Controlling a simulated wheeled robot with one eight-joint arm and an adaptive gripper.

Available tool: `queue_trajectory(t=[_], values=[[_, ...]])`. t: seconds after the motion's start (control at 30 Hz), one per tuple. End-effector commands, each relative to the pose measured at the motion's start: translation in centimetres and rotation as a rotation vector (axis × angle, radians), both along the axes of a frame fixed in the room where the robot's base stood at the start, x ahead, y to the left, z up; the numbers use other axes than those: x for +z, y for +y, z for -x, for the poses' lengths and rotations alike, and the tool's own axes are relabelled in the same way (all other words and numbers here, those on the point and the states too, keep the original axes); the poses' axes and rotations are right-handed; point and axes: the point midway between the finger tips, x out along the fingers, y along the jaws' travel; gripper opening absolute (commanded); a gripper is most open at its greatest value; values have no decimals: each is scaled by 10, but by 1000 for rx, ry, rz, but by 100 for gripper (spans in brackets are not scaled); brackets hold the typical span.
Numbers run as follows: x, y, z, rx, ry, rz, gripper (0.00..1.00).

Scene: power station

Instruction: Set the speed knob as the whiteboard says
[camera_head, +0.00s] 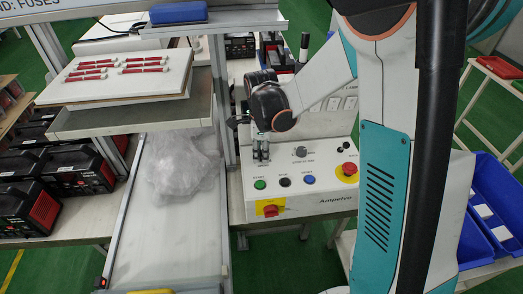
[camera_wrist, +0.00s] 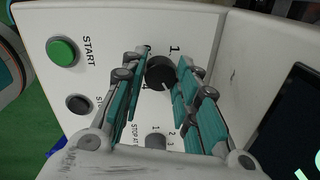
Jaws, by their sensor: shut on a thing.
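The control box (camera_head: 331,204) is white, with a sloped panel marked "Ampelvo". In the wrist view a round black knob (camera_wrist: 160,73) sits on this panel with the numbers 1 and 4 showing around it. My gripper (camera_wrist: 162,66) has its teal fingers on both sides of this knob and is shut on it. In the camera_head view my gripper (camera_head: 261,148) reaches down to the panel's upper left, and the knob is hidden. I see no readable whiteboard.
A second knob (camera_head: 300,151), labelled "STOP AT", is to the right. A green START button (camera_head: 260,184), a black button (camera_head: 285,182), a blue button (camera_head: 310,180) and a red emergency button (camera_head: 348,170) line the panel. A shelf post stands close on the left.

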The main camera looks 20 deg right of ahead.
Motion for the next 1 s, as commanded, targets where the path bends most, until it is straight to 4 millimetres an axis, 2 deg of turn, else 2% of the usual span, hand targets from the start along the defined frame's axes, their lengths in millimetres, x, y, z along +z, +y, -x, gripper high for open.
queue_trajectory(t=[0.5, 0.53, 0.6, 1.0], values=[[0, 1, 0, -17, 1, -1, 5], [0, 1, 0, -17, 1, -1, 35], [0, 0, 0, -17, 1, -1, 49], [4, 0, 0, -17, 0, 0, 49]])
